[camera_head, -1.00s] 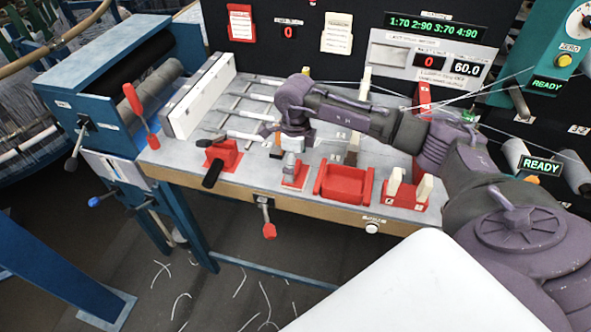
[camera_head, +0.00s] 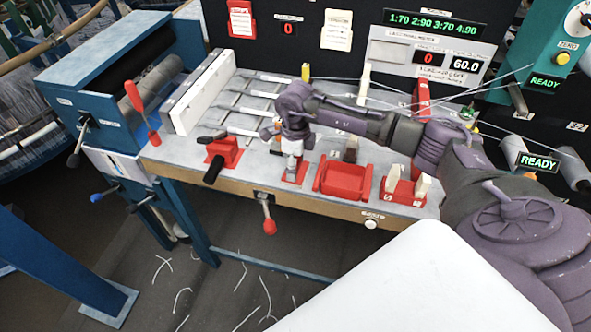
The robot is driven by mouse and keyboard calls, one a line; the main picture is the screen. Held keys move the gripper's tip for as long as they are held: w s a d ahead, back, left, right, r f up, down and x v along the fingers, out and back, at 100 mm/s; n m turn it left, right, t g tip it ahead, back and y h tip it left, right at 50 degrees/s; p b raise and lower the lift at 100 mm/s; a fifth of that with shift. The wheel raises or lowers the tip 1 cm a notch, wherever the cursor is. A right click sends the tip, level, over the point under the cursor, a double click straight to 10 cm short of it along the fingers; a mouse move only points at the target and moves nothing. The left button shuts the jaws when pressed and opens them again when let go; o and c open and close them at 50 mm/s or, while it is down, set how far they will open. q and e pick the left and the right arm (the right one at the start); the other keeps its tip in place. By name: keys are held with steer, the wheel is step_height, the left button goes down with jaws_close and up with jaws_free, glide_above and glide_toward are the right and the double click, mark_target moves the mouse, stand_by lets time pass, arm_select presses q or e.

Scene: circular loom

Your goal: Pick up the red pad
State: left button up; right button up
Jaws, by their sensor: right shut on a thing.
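A small red pad (camera_head: 293,172) with a pale upright knob (camera_head: 292,147) sits near the front edge of the grey table, between a red lever block and a red tray. My right gripper (camera_head: 291,142) comes in from the right and points down over the pad. It is shut around the knob, and its fingers partly hide the knob's top. The pad appears still on the table; I cannot tell of any gap below it. My left gripper is not in view.
The red lever block (camera_head: 222,152) stands left of the pad. The open red tray (camera_head: 343,180) and a red holder with pale pegs (camera_head: 403,187) stand right. White-ended rods (camera_head: 262,94) lie behind. A red-knobbed lever (camera_head: 268,225) hangs at the front edge.

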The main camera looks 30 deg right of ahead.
steer(key=shift+s+f, duration=0.15)
steer(key=shift+f, duration=0.05)
steer(key=shift+r+b, duration=0.25)
steer(key=shift+b, duration=0.1)
steer(key=r, duration=0.1)
steer(key=r+b, duration=0.1)
steer(key=shift+w+d+r, duration=0.1)
steer(key=shift+w+r, duration=0.15)
steer(key=shift+r, duration=0.05)
steer(key=shift+s+d+r+b, duration=0.85)
steer(key=shift+s+r, duration=0.45)
steer(key=shift+s, duration=0.45)
steer(key=shift+s+d+r+b, duration=0.6)
steer(key=shift+s+d+r, duration=0.3)
steer(key=shift+s+r, duration=0.7)
steer(key=shift+s+d+r+b, duration=0.75)
steer(key=shift+s+d+r, duration=0.25)
steer(key=shift+s, duration=0.95)
steer(key=shift+a, duration=0.1)
